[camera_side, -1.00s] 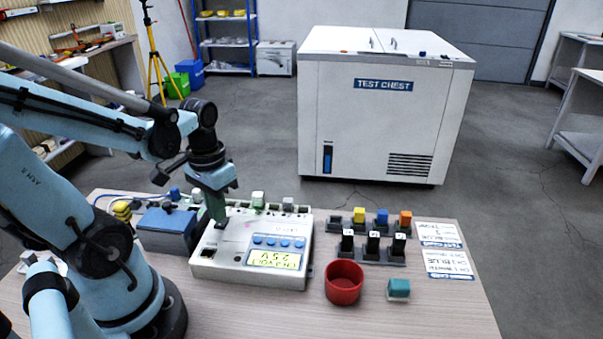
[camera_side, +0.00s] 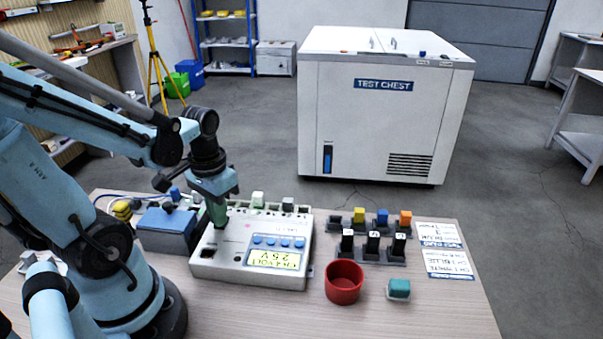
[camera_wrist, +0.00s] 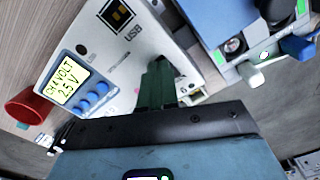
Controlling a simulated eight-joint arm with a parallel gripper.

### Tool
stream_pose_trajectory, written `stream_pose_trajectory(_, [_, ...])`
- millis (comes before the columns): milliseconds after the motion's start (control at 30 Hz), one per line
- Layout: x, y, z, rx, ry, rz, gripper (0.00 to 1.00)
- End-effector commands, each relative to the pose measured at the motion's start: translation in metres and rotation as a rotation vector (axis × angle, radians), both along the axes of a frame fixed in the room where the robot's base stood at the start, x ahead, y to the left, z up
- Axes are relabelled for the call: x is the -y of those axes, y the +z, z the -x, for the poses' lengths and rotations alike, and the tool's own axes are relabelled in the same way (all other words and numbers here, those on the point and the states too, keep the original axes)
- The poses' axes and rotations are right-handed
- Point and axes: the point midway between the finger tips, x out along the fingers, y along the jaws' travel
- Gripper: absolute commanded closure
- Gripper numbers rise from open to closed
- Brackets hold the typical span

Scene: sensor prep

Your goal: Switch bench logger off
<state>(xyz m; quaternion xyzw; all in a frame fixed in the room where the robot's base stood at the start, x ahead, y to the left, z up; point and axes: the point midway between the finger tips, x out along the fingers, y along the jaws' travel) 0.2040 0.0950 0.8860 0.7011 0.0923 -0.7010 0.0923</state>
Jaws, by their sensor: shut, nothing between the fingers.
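The bench logger (camera_side: 229,262) is a white box on the table. Its lit yellow-green display (camera_side: 274,259) reads "CH 4 VOLT 2.5 V", and a row of blue buttons (camera_side: 278,242) sits beside it. The wrist view also shows the display (camera_wrist: 65,83) and a USB port (camera_wrist: 117,14). My gripper (camera_side: 218,219) is shut and empty, its green fingers pointing down at the logger's back left part. In the wrist view the fingertips (camera_wrist: 158,72) are over the white casing. The fingers and palm hide what lies under them, and I cannot tell whether the tips touch it.
A blue box (camera_side: 166,228) stands close left of the logger. A red cup (camera_side: 343,283), a teal block (camera_side: 399,289) and racks with coloured blocks (camera_side: 381,217) are to the right. Labelled cards (camera_side: 447,264) lie at the right edge. The table's front right is clear.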

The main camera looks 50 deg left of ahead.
Motion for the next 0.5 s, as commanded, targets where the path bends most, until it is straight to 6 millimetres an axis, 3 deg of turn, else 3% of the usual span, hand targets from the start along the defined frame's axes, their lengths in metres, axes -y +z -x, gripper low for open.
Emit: stream_pose_trajectory(500, [-0.0001, 0.0020, -0.0002, 0.000, 0.000, 0.000, 1.00])
